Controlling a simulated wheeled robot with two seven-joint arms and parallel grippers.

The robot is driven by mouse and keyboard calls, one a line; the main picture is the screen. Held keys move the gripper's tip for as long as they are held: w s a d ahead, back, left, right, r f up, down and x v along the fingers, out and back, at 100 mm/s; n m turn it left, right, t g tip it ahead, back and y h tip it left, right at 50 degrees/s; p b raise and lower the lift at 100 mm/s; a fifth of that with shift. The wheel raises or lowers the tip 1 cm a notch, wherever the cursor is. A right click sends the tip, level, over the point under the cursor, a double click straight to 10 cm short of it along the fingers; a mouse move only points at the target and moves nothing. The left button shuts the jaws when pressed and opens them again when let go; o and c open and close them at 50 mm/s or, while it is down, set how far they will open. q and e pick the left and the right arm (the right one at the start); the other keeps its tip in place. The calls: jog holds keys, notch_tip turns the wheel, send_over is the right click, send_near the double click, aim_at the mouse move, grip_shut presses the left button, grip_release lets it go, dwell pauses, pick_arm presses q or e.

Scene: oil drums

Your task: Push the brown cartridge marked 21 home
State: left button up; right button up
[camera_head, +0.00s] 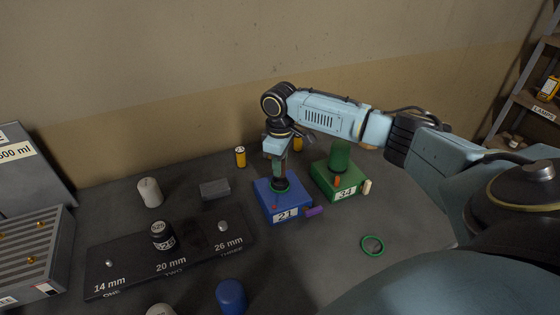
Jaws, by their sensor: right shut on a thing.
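A blue block (268,208) with a white label reading 21 stands on the table near the middle. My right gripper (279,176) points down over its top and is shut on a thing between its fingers. A narrow brown strip shows at the fingers; it looks like the brown cartridge (284,164), but the gripper hides most of it and no mark on it is readable. A dark round part with a green edge sits at the block's top, just below the fingertips. How deep the cartridge sits in it cannot be told. My left gripper is not in view.
A green block marked 34 (345,194) with a green cylinder stands close on the right. A purple piece (314,211) lies by the blue block. A green ring (372,245) lies front right. A dark gauge board (130,268) and a blue cylinder (231,297) are left and front.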

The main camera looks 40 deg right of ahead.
jog(key=shift+f, duration=0.5)
jog(key=shift+f, duration=0.1)
jog(key=shift+f, duration=0.6)
jog(key=shift+f+p, duration=0.5)
jog(key=shift+p, duration=0.1)
dwell(0.7)
